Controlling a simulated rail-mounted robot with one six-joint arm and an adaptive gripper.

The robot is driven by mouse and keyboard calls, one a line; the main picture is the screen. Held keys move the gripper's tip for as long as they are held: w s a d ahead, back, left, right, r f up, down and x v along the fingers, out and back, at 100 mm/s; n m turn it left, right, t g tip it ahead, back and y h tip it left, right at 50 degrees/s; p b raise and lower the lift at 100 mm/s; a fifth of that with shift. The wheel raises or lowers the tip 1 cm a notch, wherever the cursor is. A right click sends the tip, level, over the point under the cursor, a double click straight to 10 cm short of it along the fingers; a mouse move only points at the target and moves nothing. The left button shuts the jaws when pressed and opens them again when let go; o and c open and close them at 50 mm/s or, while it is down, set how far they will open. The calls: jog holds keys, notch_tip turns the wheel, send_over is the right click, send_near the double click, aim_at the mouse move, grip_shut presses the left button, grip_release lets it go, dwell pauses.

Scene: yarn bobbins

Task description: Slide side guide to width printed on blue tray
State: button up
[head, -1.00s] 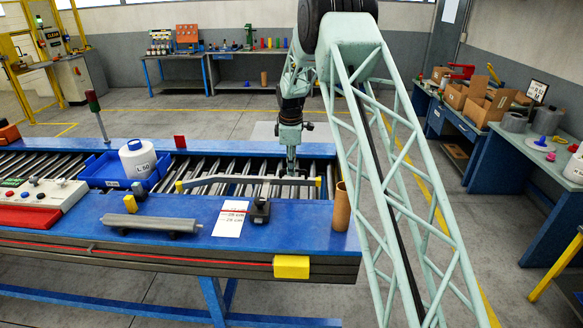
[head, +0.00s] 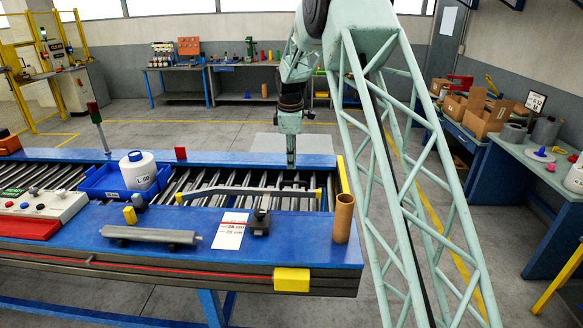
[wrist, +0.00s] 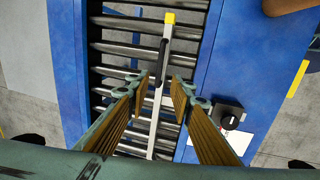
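The side guide (head: 250,190) is a long grey bar with yellow ends, lying along the conveyor rollers near the front blue rail.
On the front rail are a printed card (head: 231,232), a black knob block (head: 260,222), a brown tube (head: 343,218), a grey roller (head: 150,236) and a control panel (head: 42,203). Rollers between guide and tray are free.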

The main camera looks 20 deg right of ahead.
jog(key=shift+s+a+r, duration=0.1)
jog(key=shift+r, duration=0.75)
jog(key=shift+s, duration=0.1)
jog(key=s+a+r+m+b, duration=0.25)
jog(key=s+r, duration=0.25)
jog(key=s, duration=0.5)
jog(key=s+a+r+m+t+b, duration=0.1)
jog(key=s+a+r+m+b, duration=0.15)
jog(key=s+r, duration=0.55)
jog(key=s+a+r+m+b, duration=0.1)
jog(key=s+a+r+b, duration=0.2)
jog(key=s, duration=1)
jog(key=s+a+f+m+b, duration=0.1)
jog(key=s+f+m+b, duration=0.1)
jog(key=s, duration=1.1)
jog(key=s+a+f+m+b, duration=0.2)
jog(key=s+f+m+b, duration=0.1)
jog(key=s, duration=1)
jog(key=s+a+f+m+t+b, duration=0.1)
jog(key=s+f+m+b, duration=0.1)
jog(key=s, duration=1.1)
jog(key=shift+s+a+f+m+y+b, duration=0.25)
jog(key=shift+f+y+b, duration=0.2)
jog(key=shift+f, duration=0.95)
jog(key=shift+o, duration=0.5)
jog(key=shift+w, duration=0.15)
